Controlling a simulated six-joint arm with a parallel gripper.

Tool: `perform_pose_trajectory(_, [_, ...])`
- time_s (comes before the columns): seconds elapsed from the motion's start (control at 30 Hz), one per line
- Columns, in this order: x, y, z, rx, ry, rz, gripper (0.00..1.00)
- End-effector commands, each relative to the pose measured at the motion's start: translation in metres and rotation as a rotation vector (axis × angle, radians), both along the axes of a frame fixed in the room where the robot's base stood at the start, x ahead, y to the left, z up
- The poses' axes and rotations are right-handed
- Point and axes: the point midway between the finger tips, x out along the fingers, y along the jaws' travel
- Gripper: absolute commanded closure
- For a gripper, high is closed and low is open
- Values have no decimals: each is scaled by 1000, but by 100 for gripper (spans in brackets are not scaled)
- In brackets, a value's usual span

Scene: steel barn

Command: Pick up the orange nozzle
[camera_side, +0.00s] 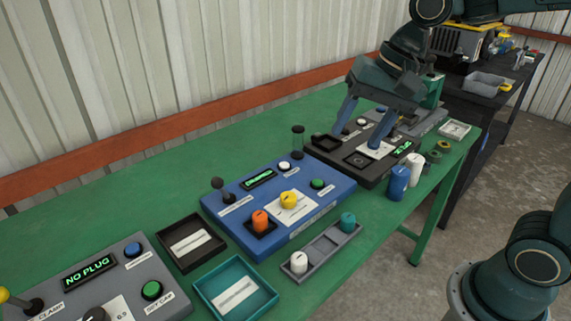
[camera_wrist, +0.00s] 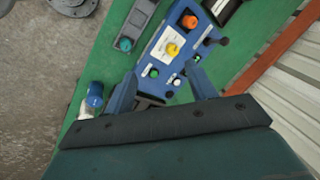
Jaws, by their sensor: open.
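The orange nozzle (camera_side: 260,221) stands upright in a black square holder at the front left of the blue control panel (camera_side: 325,187). It also shows near the top of the wrist view (camera_wrist: 189,21). My gripper (camera_side: 363,130) is open and empty, above the black panel to the right of the blue one, well away from the orange nozzle. In the wrist view its two fingers (camera_wrist: 160,78) are spread, pointing toward the blue panel. Its fingertips partly cover the black panel in the side view.
A grey tray (camera_side: 322,247) holds a white and a teal nozzle in front of the blue panel. Blue and white cylinders (camera_side: 398,183) stand near the table's front edge. Black (camera_side: 165,243) and teal (camera_side: 268,291) trays lie left. A lever (camera_side: 217,184) rises behind the orange nozzle.

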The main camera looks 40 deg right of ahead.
Motion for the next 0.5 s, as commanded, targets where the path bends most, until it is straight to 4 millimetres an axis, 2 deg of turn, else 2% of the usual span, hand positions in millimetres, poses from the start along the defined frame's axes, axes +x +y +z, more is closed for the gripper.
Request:
perform_pose_trajectory(0.1, [24, 9, -7, 61, 66, -103, 44])
perform_pose_trajectory(0.5, [93, 38, -46, 232, 311, -478, 44])
